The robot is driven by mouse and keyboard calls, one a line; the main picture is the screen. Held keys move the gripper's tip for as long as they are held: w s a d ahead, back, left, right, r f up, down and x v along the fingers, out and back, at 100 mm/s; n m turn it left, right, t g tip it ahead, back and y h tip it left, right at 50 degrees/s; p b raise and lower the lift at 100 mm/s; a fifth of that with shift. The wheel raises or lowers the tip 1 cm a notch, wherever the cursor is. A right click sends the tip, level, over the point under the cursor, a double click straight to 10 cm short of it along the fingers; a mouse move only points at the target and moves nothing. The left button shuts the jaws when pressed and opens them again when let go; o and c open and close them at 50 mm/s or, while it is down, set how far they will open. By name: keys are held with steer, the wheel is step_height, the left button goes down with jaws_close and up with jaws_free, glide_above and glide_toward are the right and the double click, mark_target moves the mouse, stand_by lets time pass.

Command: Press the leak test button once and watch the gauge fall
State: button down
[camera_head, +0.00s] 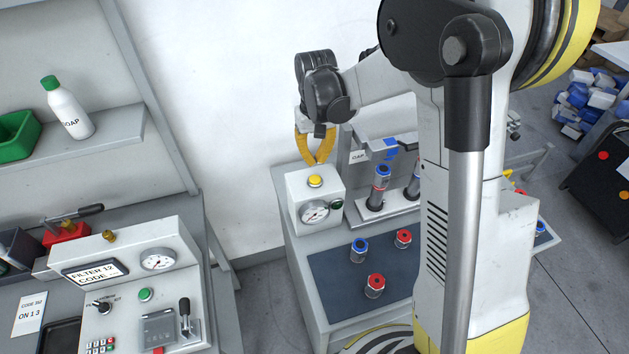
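A white box (300,206) stands on the back left corner of the grey bench. It has a yellow button (315,181) on top, a round dial gauge (315,212) on its front, and a small dark green knob or light (337,204) beside the dial. No label naming the leak test button is readable. My gripper (317,163) points down with its yellow fingers meeting at the tips. It is empty and looks just above the yellow button; a small gap shows. The gauge needle is too small to read.
On the bench's dark mat (335,284) stand a blue-topped part (359,250) and red-topped parts (374,286). A rack (387,213) holding upright cylinders is right of the box. At left, a control panel (122,249) has another gauge (158,258) and a green button (145,294). My arm hides the bench's right part.

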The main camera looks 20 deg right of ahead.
mark_target(315, 178)
steer(key=shift+f+b, duration=0.35)
steer(key=shift+f, duration=0.7)
steer(key=shift+f+b, duration=2.05)
steer(key=shift+f, duration=0.4)
steer(key=shift+r+p, duration=2.2)
steer(key=shift+r, duration=1.35)
step_height(315, 178, up, 6)
steer(key=p, duration=0.3)
steer(key=shift+p, duration=0.35)
